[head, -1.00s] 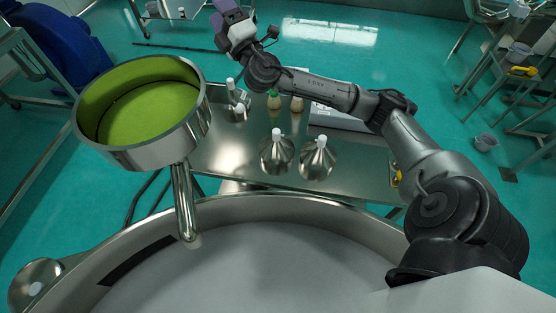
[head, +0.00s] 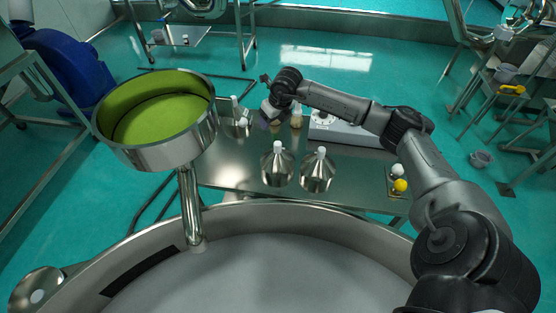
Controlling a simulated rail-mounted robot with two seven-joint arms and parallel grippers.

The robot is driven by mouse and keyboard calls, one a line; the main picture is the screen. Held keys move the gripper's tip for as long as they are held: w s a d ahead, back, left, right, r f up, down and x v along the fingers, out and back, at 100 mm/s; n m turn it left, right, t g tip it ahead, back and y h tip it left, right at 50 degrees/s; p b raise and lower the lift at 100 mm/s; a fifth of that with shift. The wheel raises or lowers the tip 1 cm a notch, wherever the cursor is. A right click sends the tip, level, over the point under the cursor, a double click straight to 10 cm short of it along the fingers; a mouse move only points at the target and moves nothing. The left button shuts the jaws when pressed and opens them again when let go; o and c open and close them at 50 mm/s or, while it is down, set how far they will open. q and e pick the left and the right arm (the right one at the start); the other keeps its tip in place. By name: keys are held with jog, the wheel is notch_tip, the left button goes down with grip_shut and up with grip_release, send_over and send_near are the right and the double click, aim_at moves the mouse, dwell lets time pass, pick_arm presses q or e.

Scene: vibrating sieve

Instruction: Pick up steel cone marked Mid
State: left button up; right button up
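Two steel cones with white tops stand side by side on the steel table (head: 232,165), a left cone (head: 277,170) and a right cone (head: 318,174). No marking is readable on either, so I cannot tell which is Mid. My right arm reaches across from the right. Its gripper (head: 266,116) is low over the table's back part, behind the left cone and apart from both cones. Its fingers are too small and partly hidden to tell whether they are open. My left gripper is not in view.
A steel sieve pan with a green inside (head: 160,155) is at left on a post. A large round steel vessel (head: 290,255) fills the front. Small bottles (head: 297,117), a scale-like device (head: 345,130) and a yellow-topped item (head: 400,186) are on the table.

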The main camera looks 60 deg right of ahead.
aim_at(278, 143)
jog(key=f, duration=0.3)
jog(key=s+f+g, duration=0.1)
jog(key=f, duration=0.2)
jog(key=s+d+f+m+g+p, duration=0.1)
jog(key=f, duration=0.2)
jog(key=shift+w+f, duration=0.1)
jog(key=shift+f, duration=0.35)
jog(key=f, duration=0.2)
jog(key=f+p, duration=0.1)
jog(key=shift+w+f, duration=0.15)
jog(key=shift+w, duration=0.1)
jog(key=shift+f, duration=0.55)
jog(key=c, duration=0.7)
jog(key=shift+d+f, duration=0.1)
grip_shut()
